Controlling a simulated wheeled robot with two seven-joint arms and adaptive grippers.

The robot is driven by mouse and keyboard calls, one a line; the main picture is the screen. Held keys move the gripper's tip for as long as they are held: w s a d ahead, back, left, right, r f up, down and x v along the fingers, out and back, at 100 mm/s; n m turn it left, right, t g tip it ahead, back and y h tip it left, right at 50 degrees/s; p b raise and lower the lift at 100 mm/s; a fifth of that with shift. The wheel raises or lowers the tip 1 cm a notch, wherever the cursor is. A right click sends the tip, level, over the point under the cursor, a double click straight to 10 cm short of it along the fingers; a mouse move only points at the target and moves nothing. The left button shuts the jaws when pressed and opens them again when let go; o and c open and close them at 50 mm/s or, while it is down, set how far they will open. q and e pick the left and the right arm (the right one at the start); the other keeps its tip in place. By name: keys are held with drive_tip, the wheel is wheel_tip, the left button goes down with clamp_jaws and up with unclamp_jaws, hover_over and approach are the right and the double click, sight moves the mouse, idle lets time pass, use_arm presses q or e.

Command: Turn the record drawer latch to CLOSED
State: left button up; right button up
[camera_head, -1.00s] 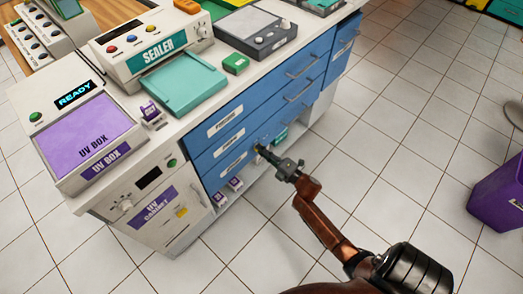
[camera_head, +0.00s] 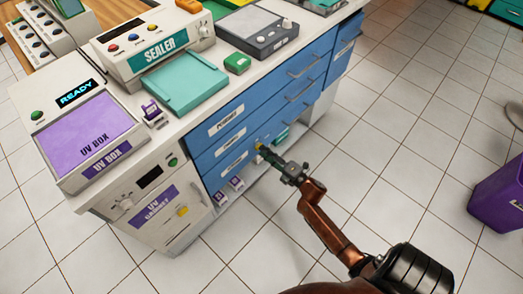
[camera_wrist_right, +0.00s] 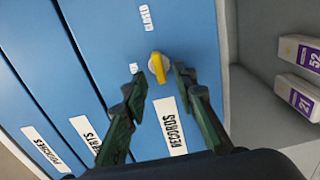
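The record drawer latch (camera_wrist_right: 158,66) is a small yellow knob on the blue front of the drawer labelled RECORDS (camera_wrist_right: 170,126). It also shows as a yellow spot in the head view (camera_head: 259,147). My right gripper (camera_wrist_right: 159,84) is open, with one dark green finger on each side of the latch and visible gaps to it. In the head view my right gripper (camera_head: 266,154) reaches the lowest blue drawer. A white label (camera_wrist_right: 146,17) lies beyond the latch, and a smaller mark is beside the left fingertip; neither reads clearly. My left gripper is out of view.
Blue drawers labelled PROBES or similar and CHARTS-like text (camera_wrist_right: 83,133) lie to the left in the wrist view. Purple-labelled white boxes (camera_wrist_right: 300,52) sit on the open shelf at right. The tiled floor (camera_head: 420,130) is clear around my arm; a purple bin (camera_head: 499,200) stands right.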

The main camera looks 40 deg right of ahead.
drive_tip(key=s, duration=0.9)
drive_tip(key=shift+s+d, duration=0.35)
